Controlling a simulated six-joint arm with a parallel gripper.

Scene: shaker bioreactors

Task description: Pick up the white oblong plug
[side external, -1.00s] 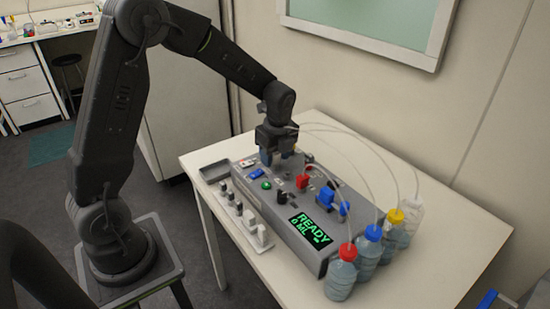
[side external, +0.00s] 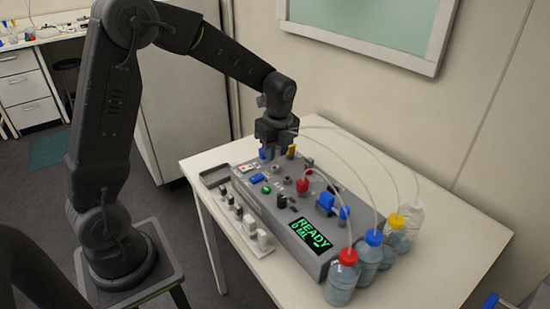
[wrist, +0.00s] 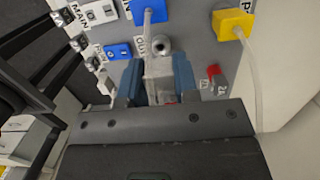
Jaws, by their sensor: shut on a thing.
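The white oblong plug (wrist: 158,78) shows as a pale grey-white block between the blue fingertips of my gripper (wrist: 157,80) in the wrist view. My gripper is shut on it, above the grey device (wrist: 195,50) and just below a round metal port marked OUT (wrist: 162,44). In the side view my gripper (side external: 270,153) points down over the far left part of the device (side external: 262,208). The plug cannot be made out there, as the fingers and their surroundings hide it.
A blue plug (wrist: 148,12) and a yellow plug (wrist: 232,25) with tubes stand near my fingers.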

